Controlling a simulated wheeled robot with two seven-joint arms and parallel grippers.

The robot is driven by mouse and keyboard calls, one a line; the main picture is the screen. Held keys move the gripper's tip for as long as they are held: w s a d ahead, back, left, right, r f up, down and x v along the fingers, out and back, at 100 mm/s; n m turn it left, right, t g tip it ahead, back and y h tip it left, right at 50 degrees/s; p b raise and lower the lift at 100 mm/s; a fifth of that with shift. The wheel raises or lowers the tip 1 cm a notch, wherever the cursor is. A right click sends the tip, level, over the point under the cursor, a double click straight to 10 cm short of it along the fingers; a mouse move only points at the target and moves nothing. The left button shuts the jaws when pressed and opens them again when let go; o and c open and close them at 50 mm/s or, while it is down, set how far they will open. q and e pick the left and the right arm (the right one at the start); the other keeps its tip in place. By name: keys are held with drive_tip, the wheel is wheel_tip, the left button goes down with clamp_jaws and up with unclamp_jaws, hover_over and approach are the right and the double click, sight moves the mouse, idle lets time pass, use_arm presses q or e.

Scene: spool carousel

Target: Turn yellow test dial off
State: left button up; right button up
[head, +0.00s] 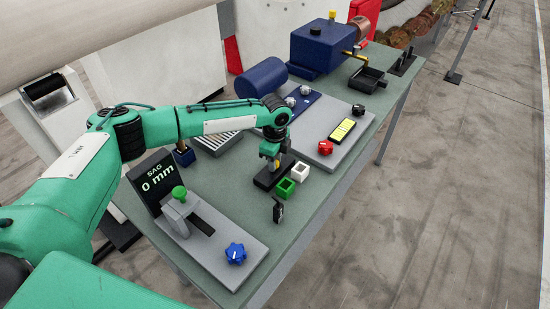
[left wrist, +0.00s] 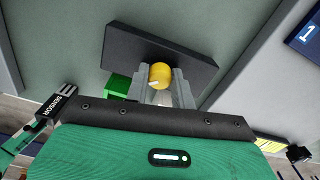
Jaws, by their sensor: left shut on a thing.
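The yellow test dial (left wrist: 160,75) is a round knob with a pale pointer mark, standing on a dark flat base (left wrist: 192,62). In the head view the base (head: 264,180) lies on the bench, and the dial (head: 276,163) is mostly hidden by my gripper. My left gripper (left wrist: 161,80) reaches down over the dial with one finger on each side, shut on it. In the head view the left gripper (head: 271,158) points down at the dial. My right gripper is in neither view.
A green open box (head: 285,188) and a white one (head: 299,172) stand close beside the base. A grey panel with a red knob (head: 325,147) is to the right. A blue knob (head: 235,253) and a green-topped lever (head: 179,193) are at the front. Bare bench lies between.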

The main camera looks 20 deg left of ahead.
use_arm(q)
drive_tip(key=n+p, duration=0.4)
drive_tip(key=n, duration=0.1)
drive_tip(key=shift+r+p, duration=0.25)
drive_tip(key=shift+p, duration=0.1)
drive_tip(key=n+p, duration=0.2)
drive_tip(key=n, duration=0.1)
drive_tip(key=shift+f+n+p, duration=0.15)
drive_tip(key=shift+n+p, duration=0.75)
drive_tip(key=shift+n, duration=0.4)
drive_tip(key=shift+w, duration=0.1)
drive_tip(key=o, duration=1)
